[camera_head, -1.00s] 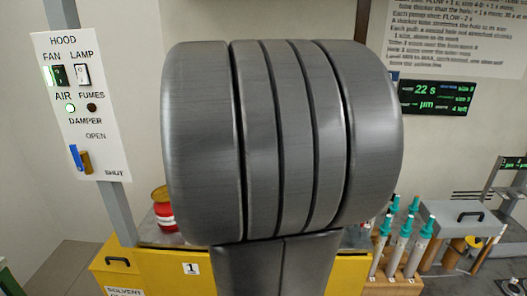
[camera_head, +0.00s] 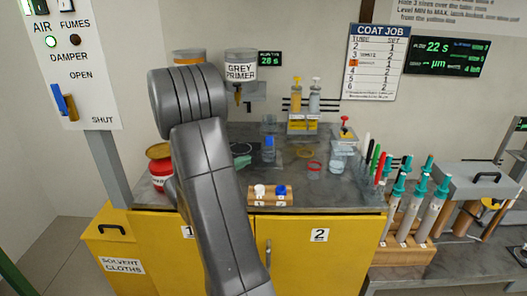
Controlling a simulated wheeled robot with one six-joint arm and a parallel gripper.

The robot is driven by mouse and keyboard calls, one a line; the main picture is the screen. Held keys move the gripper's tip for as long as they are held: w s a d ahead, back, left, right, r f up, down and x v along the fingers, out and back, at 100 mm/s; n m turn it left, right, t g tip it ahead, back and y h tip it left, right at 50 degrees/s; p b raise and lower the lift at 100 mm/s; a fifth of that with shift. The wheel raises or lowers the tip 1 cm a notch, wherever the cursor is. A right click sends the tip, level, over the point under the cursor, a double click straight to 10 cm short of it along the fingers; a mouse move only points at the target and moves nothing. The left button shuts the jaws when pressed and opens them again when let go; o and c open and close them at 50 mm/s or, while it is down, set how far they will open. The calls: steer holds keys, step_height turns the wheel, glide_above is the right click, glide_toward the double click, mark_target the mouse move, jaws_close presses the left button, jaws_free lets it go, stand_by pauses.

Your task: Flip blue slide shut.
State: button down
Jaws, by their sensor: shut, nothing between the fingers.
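The blue slide (camera_head: 59,101) is on the white hood panel (camera_head: 95,101) at the upper left. It leans with its top to the left, beside an ochre piece (camera_head: 71,107). Above it are the words DAMPER and OPEN, and SHUT is printed lower right of it. The slide stands left of both words, and I cannot tell its exact setting. My arm stands in front of the bench, right of the panel and apart from it. My gripper is not visible; the arm links hide it or it is out of frame.
A grey post (camera_head: 108,160) carries the panel. Behind my arm is a bench (camera_head: 335,192) with a grey primer hopper (camera_head: 240,66), bottles and a small cap block (camera_head: 270,197). Yellow cabinets (camera_head: 330,262) stand below. A red can (camera_head: 160,172) stands near the post.

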steer(key=shift+w+a+f+n, duration=0.1)
steer(key=shift+w+a+n, duration=0.1)
steer(key=shift+a+n, duration=0.25)
glide_toward(272, 140)
steer(key=shift+x, duration=2.95)
steer(key=shift+f, duration=0.1)
